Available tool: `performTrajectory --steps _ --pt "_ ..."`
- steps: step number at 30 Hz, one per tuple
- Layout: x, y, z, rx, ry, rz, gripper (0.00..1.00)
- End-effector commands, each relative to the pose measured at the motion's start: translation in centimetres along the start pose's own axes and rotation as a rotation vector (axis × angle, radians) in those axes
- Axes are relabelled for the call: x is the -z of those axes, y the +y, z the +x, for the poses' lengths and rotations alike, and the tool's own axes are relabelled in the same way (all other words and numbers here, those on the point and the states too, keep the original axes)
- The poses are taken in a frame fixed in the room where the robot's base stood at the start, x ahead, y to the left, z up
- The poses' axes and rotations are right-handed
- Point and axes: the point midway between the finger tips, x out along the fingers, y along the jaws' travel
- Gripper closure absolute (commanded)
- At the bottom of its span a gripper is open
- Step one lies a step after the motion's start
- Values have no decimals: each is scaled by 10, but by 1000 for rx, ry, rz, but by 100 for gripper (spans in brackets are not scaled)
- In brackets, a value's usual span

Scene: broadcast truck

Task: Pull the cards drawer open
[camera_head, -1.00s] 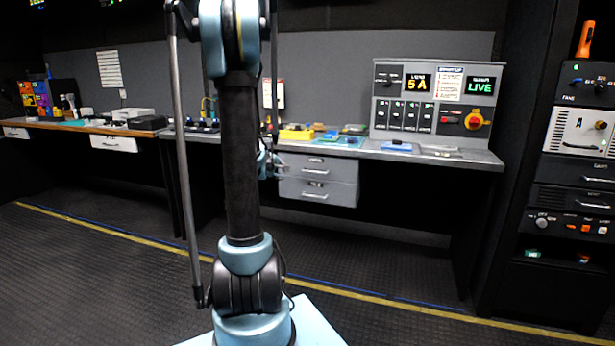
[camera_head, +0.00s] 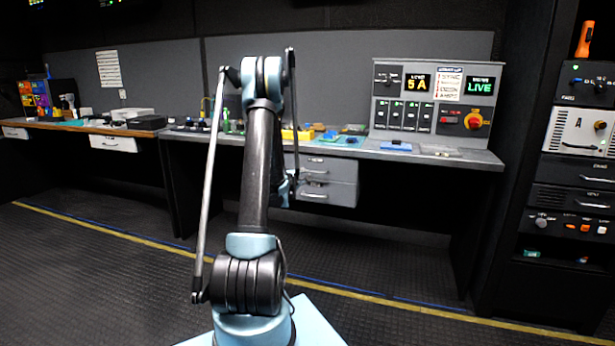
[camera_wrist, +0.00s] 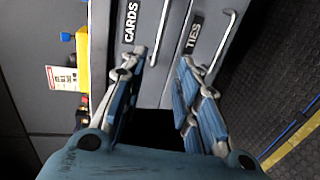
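The cards drawer (camera_head: 338,166) is the upper of two grey drawers under the desk in the head view. In the wrist view the cards drawer front (camera_wrist: 143,16) is turned sideways, with its CARDS label and bar handle (camera_wrist: 161,28). My gripper (camera_wrist: 160,72) is open, with one finger on the label side and the other towards the ties drawer (camera_wrist: 205,14). The handle lies between the fingers in the picture; I cannot tell whether they touch it. In the head view my arm hides most of the gripper and the drawers' left ends.
The ties drawer sits just below, with its own bar handle (camera_wrist: 224,40). The desk top (camera_head: 465,157) holds small items and a control panel (camera_head: 437,95). A dark equipment rack (camera_head: 575,172) stands at the right. The floor before the desk is clear.

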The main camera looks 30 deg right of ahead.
Motion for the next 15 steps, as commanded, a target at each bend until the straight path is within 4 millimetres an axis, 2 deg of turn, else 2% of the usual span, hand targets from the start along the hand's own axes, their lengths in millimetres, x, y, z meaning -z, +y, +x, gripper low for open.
performTrajectory --steps 5,15 --pt "0 0 24 1 -1 1 70" --pt "0 0 84 1 -1 2 70"
